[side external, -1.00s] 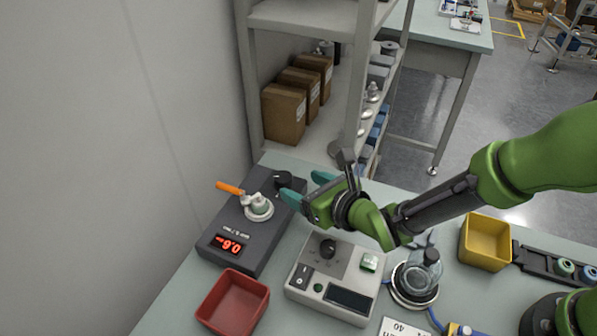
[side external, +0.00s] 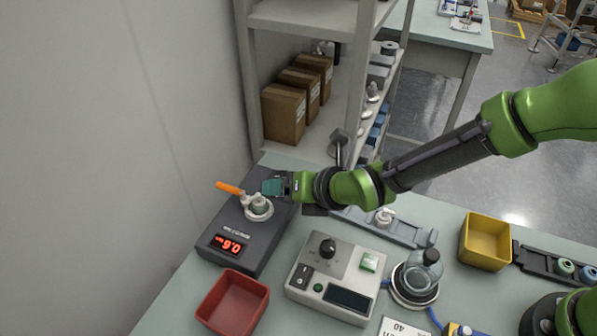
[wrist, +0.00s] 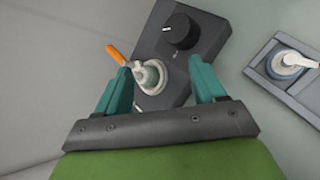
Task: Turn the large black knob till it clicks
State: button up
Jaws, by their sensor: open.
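The large black knob (wrist: 181,31) has a white mark and stands on a dark grey device. In the side view my gripper hides it. The device (side external: 228,253) has a red lit display (side external: 229,245) and a round holder with a pale green capped piece (side external: 258,204) and an orange lever (side external: 228,188). My gripper (side external: 272,187), with teal fingers, is over the device's far end. In the wrist view my gripper (wrist: 160,67) is open, with the capped piece showing between its fingers. The knob shows beyond the fingertips, nearer the right finger; I see no grip on it.
A light grey box (side external: 335,278) with a smaller black knob (side external: 327,248) stands to the right. A red bin (side external: 233,302) is in front, a yellow bin (side external: 486,241) further right. A grey rail with a white pump top (side external: 384,216) lies behind the box. Shelving stands behind.

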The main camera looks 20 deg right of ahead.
aim_at(283, 176)
jog(key=w+m+g, duration=0.1)
jog(key=w+a+r+m+g, duration=0.1)
jog(key=m, duration=0.1)
jog(key=w+r+m+g, duration=0.1)
jog(key=shift+a+m, duration=0.2)
jog(key=shift+m, duration=0.2)
jog(key=w+d+r+m+g, duration=0.3)
jog(key=d+r+m+g, duration=0.3)
jog(key=d+r+m, duration=0.45)
jog(key=shift+m, duration=0.65)
jog(key=x, duration=1)
jog(key=a+x, duration=0.1)
jog(key=x, duration=0.5)
jog(key=shift+w+r, duration=0.1)
jog(key=shift+w, duration=0.15)
jog(key=shift+c, duration=0.4)
jog(key=c, duration=1)
